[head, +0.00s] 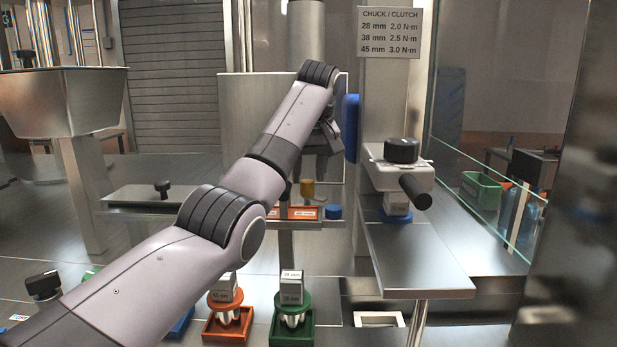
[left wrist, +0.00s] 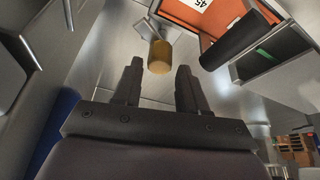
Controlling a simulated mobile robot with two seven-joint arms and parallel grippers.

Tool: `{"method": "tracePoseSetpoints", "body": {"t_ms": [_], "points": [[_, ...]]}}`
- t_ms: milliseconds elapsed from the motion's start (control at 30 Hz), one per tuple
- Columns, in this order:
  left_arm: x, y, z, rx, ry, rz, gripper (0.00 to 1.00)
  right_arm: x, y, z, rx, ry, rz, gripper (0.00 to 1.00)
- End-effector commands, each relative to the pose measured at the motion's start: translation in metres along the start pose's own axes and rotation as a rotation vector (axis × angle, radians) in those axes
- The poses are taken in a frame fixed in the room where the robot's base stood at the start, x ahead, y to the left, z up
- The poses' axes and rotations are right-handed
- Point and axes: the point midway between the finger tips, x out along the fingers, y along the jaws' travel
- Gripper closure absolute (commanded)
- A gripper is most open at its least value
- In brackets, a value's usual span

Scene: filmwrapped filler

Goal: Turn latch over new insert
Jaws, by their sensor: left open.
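A small yellow-brown cylindrical knob (head: 307,189) stands by an orange piece with a white label (head: 303,213) on a metal ledge; I take the knob to be the latch. My left gripper (head: 322,170) is above and to the right of it in the head view, partly hidden by its own arm. In the left wrist view, my left gripper (left wrist: 159,66) is open. The knob (left wrist: 160,57) shows between the fingertips, apart from both fingers; its depth is unclear. The orange piece (left wrist: 187,14) carries a "45" label. My right gripper is out of view.
A blue knob (head: 333,211) sits right of the orange piece. A chuck head with a black handle (head: 414,192) stands further right. In front are an orange holder (head: 226,325) and a green holder (head: 291,331) with white-pronged inserts. A black bar (left wrist: 228,42) lies right of the fingers.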

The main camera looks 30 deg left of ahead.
Motion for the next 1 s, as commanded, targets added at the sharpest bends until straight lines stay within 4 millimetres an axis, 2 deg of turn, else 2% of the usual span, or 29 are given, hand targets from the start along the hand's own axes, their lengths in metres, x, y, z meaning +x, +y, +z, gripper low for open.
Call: {"method": "tracePoseSetpoints", "body": {"t_ms": [200,467,600,1000], "points": [[0.019,0.000,-0.001,0.000,0.001,0.000,0.58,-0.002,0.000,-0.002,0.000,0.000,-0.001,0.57],[0.021,0.000,-0.001,0.001,0.002,0.001,0.58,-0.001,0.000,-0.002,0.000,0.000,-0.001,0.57],[0.021,0.000,-0.001,0.001,0.001,0.001,0.99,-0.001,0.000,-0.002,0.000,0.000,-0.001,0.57],[0.021,-0.001,0.000,0.052,0.000,0.022,0.99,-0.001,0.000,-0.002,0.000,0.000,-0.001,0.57]]}}
